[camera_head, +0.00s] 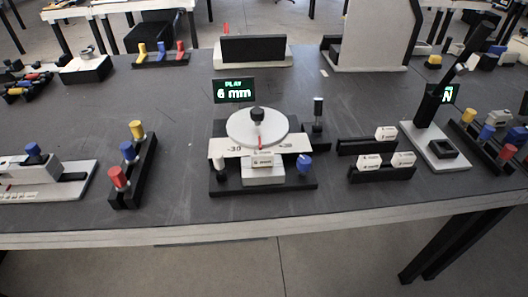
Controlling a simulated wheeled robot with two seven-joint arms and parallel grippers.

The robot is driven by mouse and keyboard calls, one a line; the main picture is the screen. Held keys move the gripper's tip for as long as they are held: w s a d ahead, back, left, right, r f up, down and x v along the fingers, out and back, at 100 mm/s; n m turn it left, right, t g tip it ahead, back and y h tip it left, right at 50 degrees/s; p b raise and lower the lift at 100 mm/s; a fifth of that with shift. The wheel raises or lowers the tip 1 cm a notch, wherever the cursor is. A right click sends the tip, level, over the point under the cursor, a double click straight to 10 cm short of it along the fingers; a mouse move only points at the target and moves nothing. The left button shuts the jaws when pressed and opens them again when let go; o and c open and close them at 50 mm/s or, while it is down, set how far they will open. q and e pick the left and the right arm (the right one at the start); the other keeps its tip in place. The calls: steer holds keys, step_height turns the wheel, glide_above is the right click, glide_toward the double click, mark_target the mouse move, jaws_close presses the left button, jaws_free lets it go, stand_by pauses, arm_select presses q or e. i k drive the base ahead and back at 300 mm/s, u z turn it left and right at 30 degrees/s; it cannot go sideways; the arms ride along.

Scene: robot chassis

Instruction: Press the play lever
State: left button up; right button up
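A fixture with a small screen (234,90) reading "PLAY 6 mm" stands at the middle of the dark table. It has a round light-grey disc (257,127) with a black knob (257,115) on top and a white scale plate (232,149) marked -30 and -38 below. A short upright black lever-like post (318,107) stands at the disc's right. I cannot tell for sure which part is the play lever. Neither of my grippers is in view.
Black racks with white labelled blocks (386,133) stand right of the fixture. Further right is a tilted black lever arm (453,77) on a white base (434,157). A rack of coloured pegs (136,157) stands at left. Bare table (185,120) separates it from the fixture.

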mark_target(218, 158)
steer(key=u, duration=0.85)
steer(key=k, duration=1)
steer(key=z, duration=1.25)
steer(key=i, duration=0.5)
